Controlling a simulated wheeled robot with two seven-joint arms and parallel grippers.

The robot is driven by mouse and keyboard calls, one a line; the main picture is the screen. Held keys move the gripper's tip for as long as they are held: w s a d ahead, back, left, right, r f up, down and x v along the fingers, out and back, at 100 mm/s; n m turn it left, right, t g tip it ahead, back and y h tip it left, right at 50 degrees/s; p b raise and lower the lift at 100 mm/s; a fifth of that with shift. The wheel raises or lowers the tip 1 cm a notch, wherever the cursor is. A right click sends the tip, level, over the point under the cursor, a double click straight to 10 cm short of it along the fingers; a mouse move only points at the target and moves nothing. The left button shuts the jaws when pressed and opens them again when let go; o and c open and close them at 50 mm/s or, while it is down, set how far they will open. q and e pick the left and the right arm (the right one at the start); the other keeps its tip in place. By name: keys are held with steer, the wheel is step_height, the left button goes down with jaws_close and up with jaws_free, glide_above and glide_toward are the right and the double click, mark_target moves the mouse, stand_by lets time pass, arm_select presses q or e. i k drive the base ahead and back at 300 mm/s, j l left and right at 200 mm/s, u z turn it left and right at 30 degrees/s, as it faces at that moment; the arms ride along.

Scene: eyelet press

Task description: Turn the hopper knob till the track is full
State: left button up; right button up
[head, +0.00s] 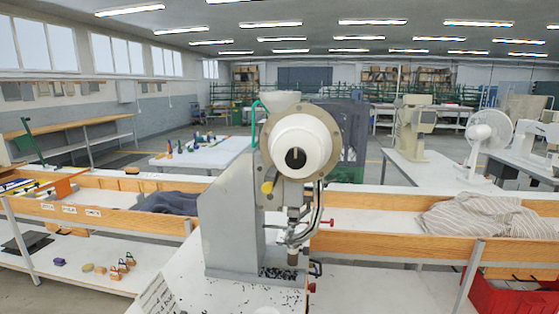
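The eyelet press (230,215) stands in the centre, a grey machine on a white table. A round white drum (312,140) on a beige disc faces me, with a dark round knob (295,158) at its middle. A yellow knob (267,187) sits at the disc's lower left. A white funnel-shaped cup (280,102) is on top. A curved metal track (317,212) runs down from the disc's lower right to the press head; its contents are too small to tell. Neither of my grippers is in view.
Small dark bits (285,273) lie scattered around the press base. Red-ended levers (327,222) stick out right of the press head. Wooden-edged trays flank the press, with dark cloth (170,202) left and striped cloth (480,218) right. A red crate (500,296) stands lower right.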

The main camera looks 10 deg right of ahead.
mark_target(295, 159)
steer(key=i+j+z, duration=0.15)
steer(key=j+z, duration=0.3)
steer(key=j, duration=0.55)
steer(key=j+z, duration=0.45)
steer(key=j, duration=0.5)
